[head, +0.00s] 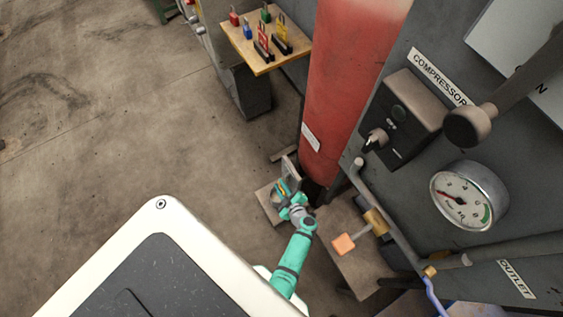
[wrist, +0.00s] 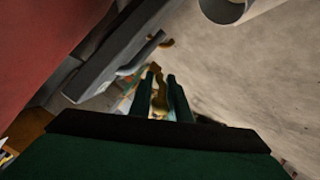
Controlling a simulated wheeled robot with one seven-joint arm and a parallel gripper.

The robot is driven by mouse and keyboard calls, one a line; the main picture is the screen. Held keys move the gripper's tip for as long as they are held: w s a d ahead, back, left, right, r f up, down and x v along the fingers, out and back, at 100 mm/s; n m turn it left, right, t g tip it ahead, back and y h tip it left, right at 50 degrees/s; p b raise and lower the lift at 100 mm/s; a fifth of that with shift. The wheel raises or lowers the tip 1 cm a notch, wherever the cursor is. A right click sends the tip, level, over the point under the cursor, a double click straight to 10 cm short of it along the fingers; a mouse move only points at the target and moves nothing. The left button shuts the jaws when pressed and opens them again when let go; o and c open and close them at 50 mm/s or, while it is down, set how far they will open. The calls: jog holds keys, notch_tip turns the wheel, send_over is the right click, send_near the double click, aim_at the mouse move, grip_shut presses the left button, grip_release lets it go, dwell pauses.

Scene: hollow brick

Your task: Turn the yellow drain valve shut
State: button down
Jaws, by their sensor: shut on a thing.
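The yellow drain valve (wrist: 160,98) shows in the wrist view as a small yellow handle between my two dark green fingers. My gripper (wrist: 164,92) is shut on it. In the head view my gripper (head: 284,190) reaches down beside the foot of the red tank, at the end of my mint-green arm. There the valve is too small and too covered by the gripper to make out clearly. How far the handle is turned cannot be told.
The red tank (head: 345,95) stands just behind my gripper. A brass valve with an orange handle (head: 343,244) sits to the right, below a pressure gauge (head: 468,196) and a compressor switch (head: 398,118). A wooden shelf (head: 262,66) holds several padlocks. Bare floor (head: 110,130) lies left.

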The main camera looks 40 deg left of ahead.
jog(key=c, duration=1.8)
grip_release()
jog(key=shift+s, duration=0.2)
jog(key=shift+c, duration=0.2)
jog(key=shift+w, duration=0.1)
jog(key=v, duration=1)
jog(key=shift+d+r, duration=0.15)
jog(key=shift+d, duration=0.15)
